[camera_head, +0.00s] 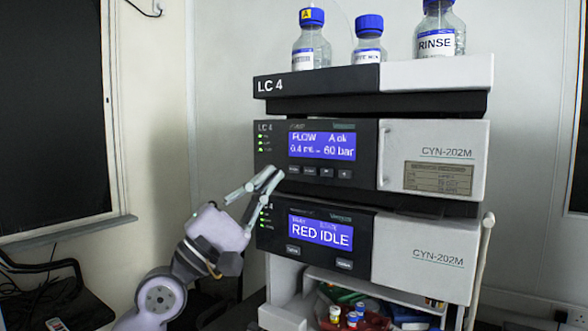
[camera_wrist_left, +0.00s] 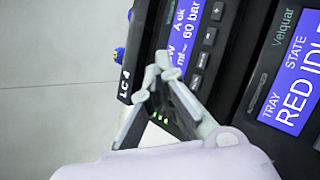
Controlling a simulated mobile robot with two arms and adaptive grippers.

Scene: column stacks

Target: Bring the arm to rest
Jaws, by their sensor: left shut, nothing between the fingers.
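My left gripper (camera_head: 274,180) is raised in front of the left edge of the instrument stack, near the gap between the upper module (camera_head: 320,165) and the lower module (camera_head: 318,240). Its fingers are shut with nothing between them. In the left wrist view the closed fingertips (camera_wrist_left: 158,66) show in front of the dark panel, beside the upper module's screen (camera_wrist_left: 185,35). Whether they touch the panel is unclear. The upper screen reads about 60 bar, and the lower screen (camera_head: 320,232) reads RED IDLE. My right gripper does not show.
Several blue-capped bottles (camera_head: 311,48) stand on top of the stack. An open shelf below holds small vials (camera_head: 335,314). A dark desk (camera_head: 70,310) with a device and cables is at the lower left. Bare wall lies left of the stack.

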